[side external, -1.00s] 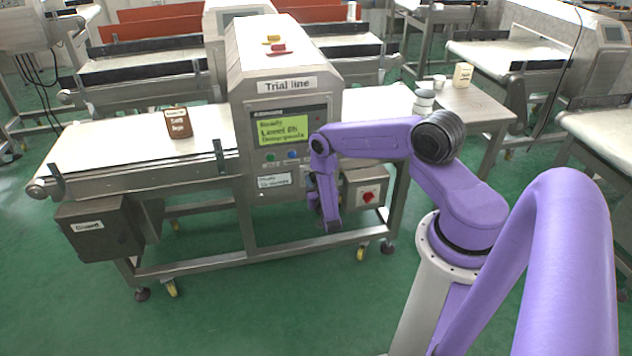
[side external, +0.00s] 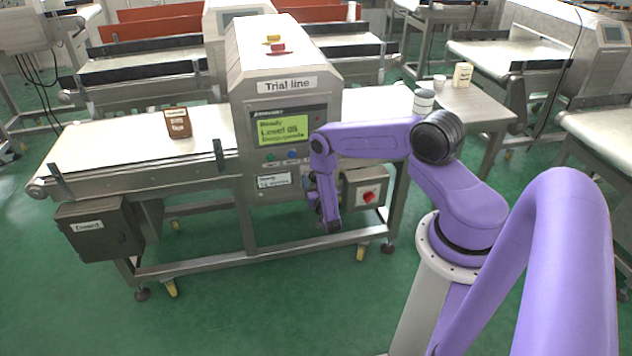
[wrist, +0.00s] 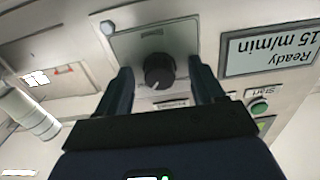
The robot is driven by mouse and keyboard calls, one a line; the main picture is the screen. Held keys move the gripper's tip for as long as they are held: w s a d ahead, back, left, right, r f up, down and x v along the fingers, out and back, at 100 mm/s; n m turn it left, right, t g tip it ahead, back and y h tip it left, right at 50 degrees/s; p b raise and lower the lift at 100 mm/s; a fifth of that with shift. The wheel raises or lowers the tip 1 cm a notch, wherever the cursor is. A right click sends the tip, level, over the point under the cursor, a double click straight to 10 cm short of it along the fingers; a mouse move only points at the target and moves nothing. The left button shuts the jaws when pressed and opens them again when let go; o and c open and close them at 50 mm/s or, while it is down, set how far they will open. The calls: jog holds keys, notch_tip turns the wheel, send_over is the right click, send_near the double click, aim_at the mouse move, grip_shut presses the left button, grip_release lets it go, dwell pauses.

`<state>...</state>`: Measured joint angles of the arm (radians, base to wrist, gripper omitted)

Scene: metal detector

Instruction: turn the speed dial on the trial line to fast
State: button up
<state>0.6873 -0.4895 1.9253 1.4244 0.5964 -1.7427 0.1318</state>
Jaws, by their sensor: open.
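The black round speed dial (wrist: 159,70) sits on a grey plate on the machine face in the wrist view, with a small pale mark near its rim. My gripper (wrist: 161,78) is open, with one dark finger on each side of the dial and a visible gap at both sides. I cannot tell how far the fingertips reach past the knob. The Trial line machine (side external: 285,85) stands mid-picture in the side view. There, my arm hides the dial and the fingertips.
A display (wrist: 270,50) beside the dial reads "Ready 15 m/min" upside down. A green Start button (wrist: 258,107) is near it. In the side view, a red switch (side external: 368,196) sits on a box right of my wrist, and a brown pack (side external: 178,122) stands on the belt.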

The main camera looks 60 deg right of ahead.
jog(key=v, duration=1.2)
jog(key=shift+w+r, duration=0.1)
